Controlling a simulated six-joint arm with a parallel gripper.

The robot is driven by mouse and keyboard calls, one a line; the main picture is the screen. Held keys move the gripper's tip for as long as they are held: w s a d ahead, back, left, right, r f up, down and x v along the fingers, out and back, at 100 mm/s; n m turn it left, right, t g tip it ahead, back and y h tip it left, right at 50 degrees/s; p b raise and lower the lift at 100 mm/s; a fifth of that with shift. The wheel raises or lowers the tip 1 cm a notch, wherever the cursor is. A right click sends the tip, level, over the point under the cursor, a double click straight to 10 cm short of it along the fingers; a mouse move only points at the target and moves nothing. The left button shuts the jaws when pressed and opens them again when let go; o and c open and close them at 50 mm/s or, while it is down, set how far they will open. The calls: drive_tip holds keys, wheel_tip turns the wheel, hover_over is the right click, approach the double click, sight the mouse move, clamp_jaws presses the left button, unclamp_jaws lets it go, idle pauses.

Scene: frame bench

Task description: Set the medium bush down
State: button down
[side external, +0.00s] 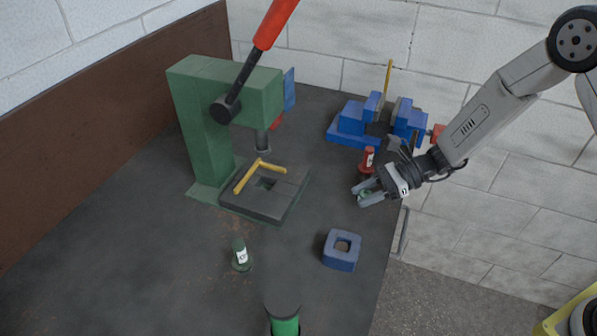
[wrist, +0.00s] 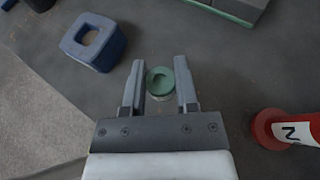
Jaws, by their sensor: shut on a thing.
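A small round green piece (wrist: 160,80), apparently the medium bush, sits between the two fingers of my gripper (wrist: 160,75), which are shut on it. Its top face has a dark curved hollow, and a paler rim shows below it. In the side external view the green piece (side external: 365,193) is mostly hidden by the fingers of my gripper (side external: 366,197), low near the bench's right edge. I cannot tell whether it touches the bench.
A red labelled piece (side external: 367,160) stands close behind my gripper. A blue block with a square hole (side external: 341,262) lies in front. The bench (side external: 150,270) has bare room front left.

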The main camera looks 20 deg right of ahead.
drive_tip(key=shift+f, duration=1.5)
drive_tip(key=shift+f, duration=0.15)
drive_tip(key=shift+c, duration=1.8)
unclamp_jaws()
drive_tip(key=shift+d+r, duration=0.15)
drive_tip(key=shift+r, duration=0.1)
drive_tip(key=v, duration=1.1)
drive_tip(key=shift+d, duration=0.35)
drive_tip(key=shift+s, duration=0.1)
